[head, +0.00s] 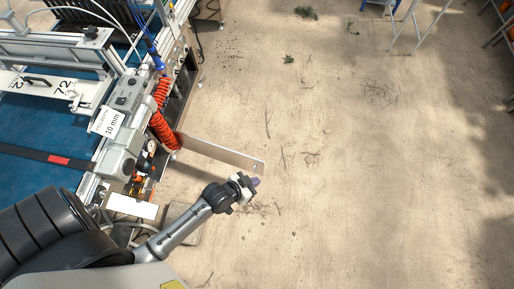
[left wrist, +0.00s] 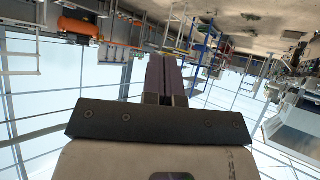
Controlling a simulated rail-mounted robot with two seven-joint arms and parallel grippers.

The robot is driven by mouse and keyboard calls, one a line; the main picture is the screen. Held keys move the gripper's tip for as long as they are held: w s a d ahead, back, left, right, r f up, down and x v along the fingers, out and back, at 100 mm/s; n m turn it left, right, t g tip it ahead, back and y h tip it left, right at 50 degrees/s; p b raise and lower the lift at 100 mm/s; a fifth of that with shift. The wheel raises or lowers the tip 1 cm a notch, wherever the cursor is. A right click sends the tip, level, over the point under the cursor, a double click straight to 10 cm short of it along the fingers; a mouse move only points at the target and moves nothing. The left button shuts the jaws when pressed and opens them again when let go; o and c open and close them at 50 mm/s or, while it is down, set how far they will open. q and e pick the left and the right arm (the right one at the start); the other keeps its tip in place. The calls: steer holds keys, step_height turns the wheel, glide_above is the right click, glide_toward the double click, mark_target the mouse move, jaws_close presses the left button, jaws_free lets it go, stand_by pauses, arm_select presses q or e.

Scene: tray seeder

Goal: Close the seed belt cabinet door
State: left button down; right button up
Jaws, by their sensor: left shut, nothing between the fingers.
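The seed belt cabinet door (head: 222,153) is a thin pale panel seen nearly edge-on from above in the head view. It stands open, swung out to the right from the side of the seeder, over the floor. My left gripper (head: 256,182) is just below the door's free end in the picture; I cannot tell whether they touch. Its purple-grey fingers are shut together with nothing between them, as the left wrist view (left wrist: 165,75) also shows. The door is not clearly visible in the left wrist view. My right gripper is not in view.
The seeder with its blue belt (head: 40,125) fills the left side. Orange coiled hoses (head: 162,122) and a grey control box (head: 127,95) sit near the door's hinge side. The floor (head: 350,190) to the right is clear. A ladder-like stand (head: 410,22) is at the top right.

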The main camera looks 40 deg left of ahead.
arm_select(q)
steer(key=w+a+f+n+t+y+b, duration=0.1)
steer(key=w+f+t+b, duration=0.1)
steer(key=f+b, duration=0.7)
steer(key=w+a+f+n+t+y+b, duration=0.15)
steer(key=f+b, duration=0.45)
steer(key=f, duration=0.6)
steer(key=n+t+y+b, duration=0.35)
steer(key=y+b, duration=0.35)
steer(key=b, duration=0.8)
glide_toward(258, 161)
steer(key=shift+h, duration=0.25)
steer(key=b+x, duration=0.4)
steer(key=x, duration=0.2)
steer(key=shift+w+f+b, duration=0.1)
steer(key=shift+b, duration=0.2)
steer(key=shift+w+a, duration=0.3)
steer(key=shift+w, duration=0.3)
